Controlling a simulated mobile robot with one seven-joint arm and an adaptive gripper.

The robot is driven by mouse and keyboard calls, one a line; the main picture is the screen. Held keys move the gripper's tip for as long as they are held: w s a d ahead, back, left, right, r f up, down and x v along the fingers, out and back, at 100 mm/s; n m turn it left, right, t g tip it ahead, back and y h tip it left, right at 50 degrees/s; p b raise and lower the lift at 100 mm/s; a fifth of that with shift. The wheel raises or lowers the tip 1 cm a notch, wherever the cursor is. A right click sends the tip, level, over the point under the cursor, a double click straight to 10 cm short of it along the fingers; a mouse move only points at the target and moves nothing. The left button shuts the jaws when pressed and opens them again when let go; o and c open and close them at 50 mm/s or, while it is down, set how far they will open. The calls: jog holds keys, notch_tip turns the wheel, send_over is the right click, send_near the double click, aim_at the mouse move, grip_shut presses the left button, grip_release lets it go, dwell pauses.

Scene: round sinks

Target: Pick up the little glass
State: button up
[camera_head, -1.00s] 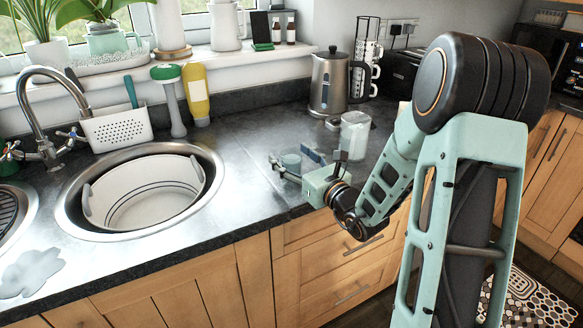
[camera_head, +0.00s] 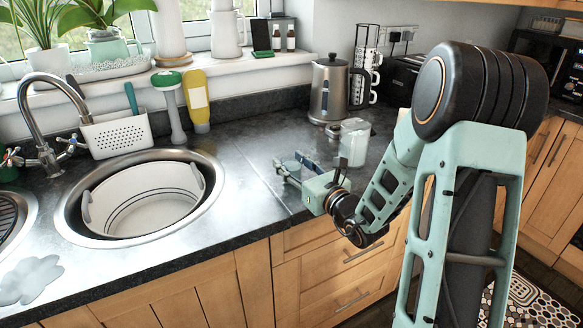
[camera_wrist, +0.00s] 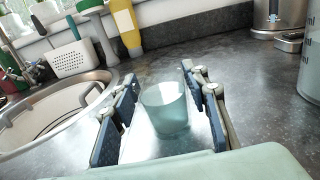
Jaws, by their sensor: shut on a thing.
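The little glass (camera_wrist: 165,108) is a small, clear, pale teal tumbler. It stands upright between the two fingers of my gripper (camera_wrist: 158,80) in the wrist view, low over or on the dark worktop. I cannot tell whether its base touches the surface. My gripper is shut on it, with the dark blue finger pads on either side. In the head view my gripper (camera_head: 293,166) reaches left over the worktop, right of the round sink, and the glass is small and partly hidden between the fingers.
A larger clear jug (camera_head: 354,142) stands close behind and right of my gripper. A kettle (camera_head: 329,88) is farther back. The round sink (camera_head: 215,178) with a white tub (camera_head: 145,208) is at left. The worktop between sink and kettle is mostly clear.

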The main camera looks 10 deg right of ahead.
jog(key=shift+r, duration=0.25)
jog(key=shift+r+p, duration=0.35)
jog(key=shift+r, duration=1.15)
jog(key=s+d+r, duration=0.4)
jog(key=s+r, duration=0.5)
jog(key=s, duration=0.4)
jog(key=shift+d+r, duration=0.15)
jog(key=shift+r, duration=0.05)
jog(key=shift+d, duration=0.1)
